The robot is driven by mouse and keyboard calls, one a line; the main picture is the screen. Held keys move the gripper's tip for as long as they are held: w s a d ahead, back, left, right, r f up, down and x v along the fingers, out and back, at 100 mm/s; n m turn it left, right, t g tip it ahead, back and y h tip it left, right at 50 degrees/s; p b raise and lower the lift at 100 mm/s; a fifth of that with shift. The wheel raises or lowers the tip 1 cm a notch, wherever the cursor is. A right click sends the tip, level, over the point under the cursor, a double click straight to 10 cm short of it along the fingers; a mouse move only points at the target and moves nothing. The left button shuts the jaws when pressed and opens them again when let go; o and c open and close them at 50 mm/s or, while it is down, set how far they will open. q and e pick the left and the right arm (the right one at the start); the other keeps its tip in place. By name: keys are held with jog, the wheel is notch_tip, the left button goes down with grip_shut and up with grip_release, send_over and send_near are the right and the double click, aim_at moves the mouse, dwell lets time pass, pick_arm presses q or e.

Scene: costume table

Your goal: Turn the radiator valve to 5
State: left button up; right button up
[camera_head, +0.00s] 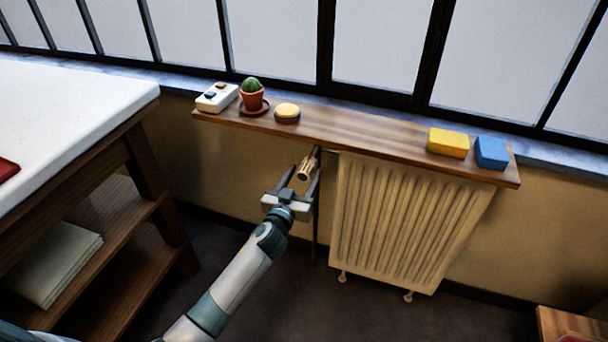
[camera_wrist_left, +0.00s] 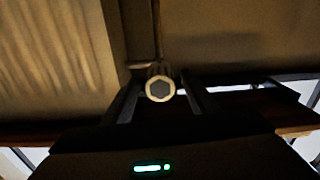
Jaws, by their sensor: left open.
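The radiator valve (camera_head: 304,170) is a small ribbed, cream-coloured knob at the upper left of the radiator (camera_head: 397,225), below the wooden shelf. In the left wrist view the valve (camera_wrist_left: 160,88) shows end-on as a pale ring with a dark centre. My left gripper (camera_head: 302,173) is open, its two fingers on either side of the valve. In the left wrist view the fingers (camera_wrist_left: 158,97) flank the knob with a gap showing on each side. The valve's number marks are too small to read. My right gripper is out of view.
Above the valve a wooden shelf (camera_head: 365,134) carries a white box (camera_head: 217,97), a potted cactus (camera_head: 252,95), a round tin (camera_head: 287,113), a yellow block (camera_head: 448,142) and a blue block (camera_head: 491,152). A white-topped table (camera_head: 80,105) stands at the left.

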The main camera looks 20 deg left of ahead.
pick_arm(q)
jog(key=shift+w, duration=0.3)
jog(key=shift+c, duration=0.4)
jog(key=c, duration=1)
